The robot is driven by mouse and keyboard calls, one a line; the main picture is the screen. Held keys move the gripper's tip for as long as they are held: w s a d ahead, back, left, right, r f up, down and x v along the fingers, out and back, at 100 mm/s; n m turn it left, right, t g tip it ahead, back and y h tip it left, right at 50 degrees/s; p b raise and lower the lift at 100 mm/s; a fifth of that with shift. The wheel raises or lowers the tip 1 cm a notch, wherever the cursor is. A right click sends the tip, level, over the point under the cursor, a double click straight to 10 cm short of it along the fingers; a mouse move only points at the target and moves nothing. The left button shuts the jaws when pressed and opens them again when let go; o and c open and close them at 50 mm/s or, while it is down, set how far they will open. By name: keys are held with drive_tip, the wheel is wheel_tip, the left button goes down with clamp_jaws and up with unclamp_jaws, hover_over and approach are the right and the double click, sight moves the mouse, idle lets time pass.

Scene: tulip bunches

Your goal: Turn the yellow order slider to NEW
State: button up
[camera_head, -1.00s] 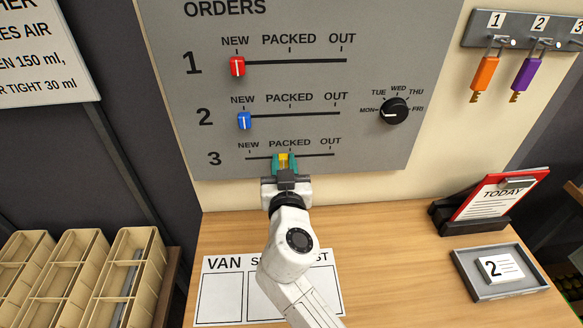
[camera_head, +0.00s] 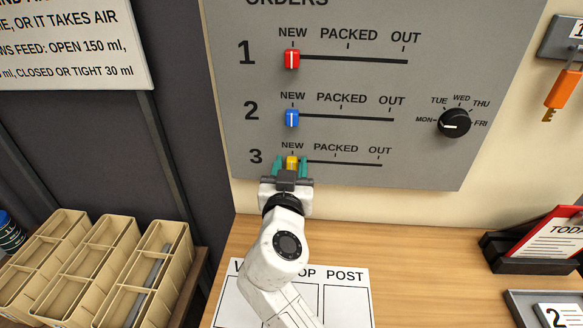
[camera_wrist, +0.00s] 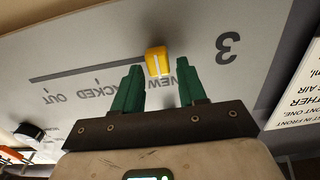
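The yellow order slider (camera_head: 292,161) is at the left end of row 3's track, under the NEW mark on the grey orders board (camera_head: 425,75). In the wrist view, the picture is upside down and the yellow slider (camera_wrist: 157,61) sits at the track's end by the 3. My gripper (camera_head: 290,167) is in front of the slider, its green fingers spread. In the wrist view, my gripper (camera_wrist: 161,72) shows a gap between the slider and each finger, and the slider lies just past the fingertips.
The red slider (camera_head: 292,59) and the blue slider (camera_head: 292,118) are at NEW in rows 1 and 2. A black dial (camera_head: 454,123) is at the board's right. Below are a wooden table (camera_head: 420,260) and, at left, beige bins (camera_head: 105,260).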

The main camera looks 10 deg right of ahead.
drive_tip(key=shift+o, duration=0.7)
drive_tip(key=shift+s+a, duration=0.1)
drive_tip(key=shift+s, duration=0.15)
drive_tip(key=b+v, duration=0.2)
drive_tip(key=v, duration=0.8)
drive_tip(key=shift+s, duration=0.15)
